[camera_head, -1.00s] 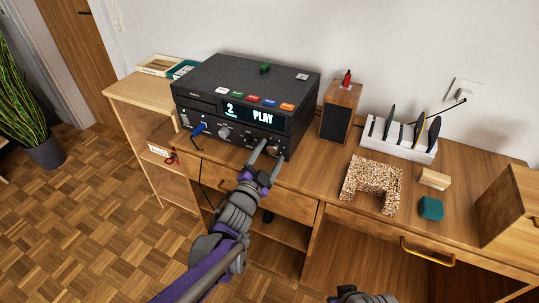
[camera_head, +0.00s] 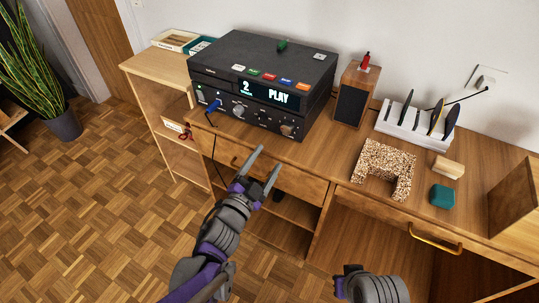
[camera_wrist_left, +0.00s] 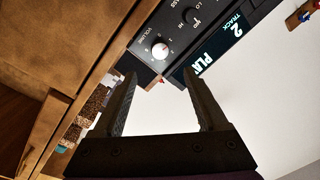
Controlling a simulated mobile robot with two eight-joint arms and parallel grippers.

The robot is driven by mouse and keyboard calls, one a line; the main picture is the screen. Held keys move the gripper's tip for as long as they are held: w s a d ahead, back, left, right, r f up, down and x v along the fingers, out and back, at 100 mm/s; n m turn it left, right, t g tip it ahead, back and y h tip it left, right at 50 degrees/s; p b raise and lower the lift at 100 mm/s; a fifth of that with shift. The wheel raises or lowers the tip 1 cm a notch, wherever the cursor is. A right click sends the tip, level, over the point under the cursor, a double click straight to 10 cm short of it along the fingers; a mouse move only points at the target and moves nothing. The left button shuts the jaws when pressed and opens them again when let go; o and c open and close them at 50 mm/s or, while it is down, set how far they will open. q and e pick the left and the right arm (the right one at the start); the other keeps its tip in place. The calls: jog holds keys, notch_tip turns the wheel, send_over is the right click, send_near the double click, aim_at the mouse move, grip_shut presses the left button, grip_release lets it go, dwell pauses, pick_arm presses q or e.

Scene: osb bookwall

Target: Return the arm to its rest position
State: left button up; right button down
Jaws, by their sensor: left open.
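My left gripper (camera_head: 265,172) is open and empty in the head view. It is in front of the desk's drawer front, below and apart from the black player (camera_head: 262,82). The player's display reads "2" and "PLAY". In the left wrist view, the two open fingers (camera_wrist_left: 166,100) have nothing between them; the player's volume knob (camera_wrist_left: 160,48) shows beyond them. Part of my right arm (camera_head: 372,287) shows at the bottom edge of the head view; its fingertips cannot be made out clearly.
The wooden desk (camera_head: 325,155) holds a speaker (camera_head: 352,98), a white rack (camera_head: 415,127), a speckled cork-like block (camera_head: 385,168) and a teal block (camera_head: 442,196). A gold drawer handle (camera_head: 435,240) sticks out at right. Parquet floor (camera_head: 90,210) is clear at left.

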dwell(0.4)
pick_arm(q)
jog(key=s+a+f+n+g+y, duration=0.25)
jog(key=a+n+y, duration=0.2)
jog(key=a, duration=0.25)
jog(key=s+a+f+n+g+y, duration=0.1)
jog(key=s+a+f+n+y, duration=0.3)
jog(key=a, duration=0.4)
jog(key=s+a+f+n+g, duration=0.2)
jog(key=s+f+n+g, duration=0.15)
jog(key=s, duration=0.55)
jog(key=s+a+f+n+g, duration=0.1)
jog(key=s+f+n+g, duration=0.2)
jog(key=s, duration=0.6)
notch_tip(320, 180, up, 21)
jog(key=w+g+p, duration=0.1)
jog(key=p, duration=1.7)
jog(key=shift+m+p, duration=0.3)
jog(key=shift+m, duration=0.1)
pick_arm(e)
notch_tip(320, 180, up, 21)
jog(key=w, duration=0.2)
jog(key=shift+t, duration=0.4)
